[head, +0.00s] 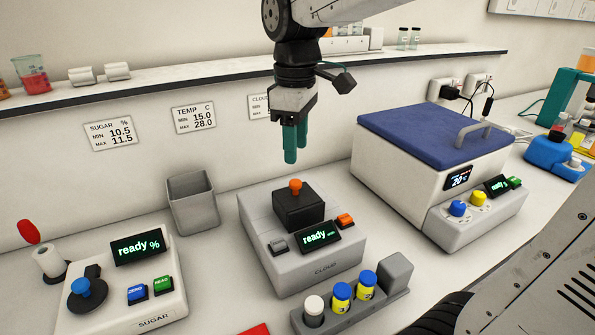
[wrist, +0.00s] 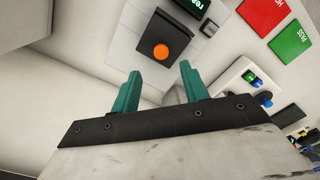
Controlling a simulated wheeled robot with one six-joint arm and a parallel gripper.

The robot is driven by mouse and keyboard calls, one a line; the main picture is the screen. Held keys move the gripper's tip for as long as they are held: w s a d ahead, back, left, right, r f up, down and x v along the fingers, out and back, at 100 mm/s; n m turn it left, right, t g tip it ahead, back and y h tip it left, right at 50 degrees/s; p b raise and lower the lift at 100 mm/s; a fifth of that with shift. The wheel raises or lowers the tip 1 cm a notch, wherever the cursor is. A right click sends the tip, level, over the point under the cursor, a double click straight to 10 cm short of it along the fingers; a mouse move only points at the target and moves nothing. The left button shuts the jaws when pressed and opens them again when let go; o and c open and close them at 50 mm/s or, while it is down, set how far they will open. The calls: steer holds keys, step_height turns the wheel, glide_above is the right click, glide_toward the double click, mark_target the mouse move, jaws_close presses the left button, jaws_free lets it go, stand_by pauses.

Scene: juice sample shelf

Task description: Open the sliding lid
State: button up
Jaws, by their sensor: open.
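A blue lid (head: 425,135) with a grey bar handle (head: 480,128) covers the white box (head: 398,190) at the right in the head view; it looks shut. My gripper (head: 295,152) is open and empty, its green fingers pointing down above and behind the cloud meter (head: 320,265), left of the blue lid and apart from it. A black block (head: 298,207) with an orange knob (head: 295,187) sits on that meter. In the wrist view, the orange knob (wrist: 160,52) shows beyond the open fingers (wrist: 160,72). The blue lid cannot be made out there.
A sugar meter (head: 130,280) stands at the left and a grey bin (head: 192,202) behind. A rack with several capped vials (head: 340,295) is in front of the cloud meter. A shelf (head: 230,75) runs along the wall. Red (wrist: 262,15) and green pads (wrist: 290,42) show in the wrist view.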

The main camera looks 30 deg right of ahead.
mark_target(295, 181)
step_height(295, 181, down, 7)
steer(key=shift+a+f, duration=0.15)
steer(key=shift+c, duration=0.4)
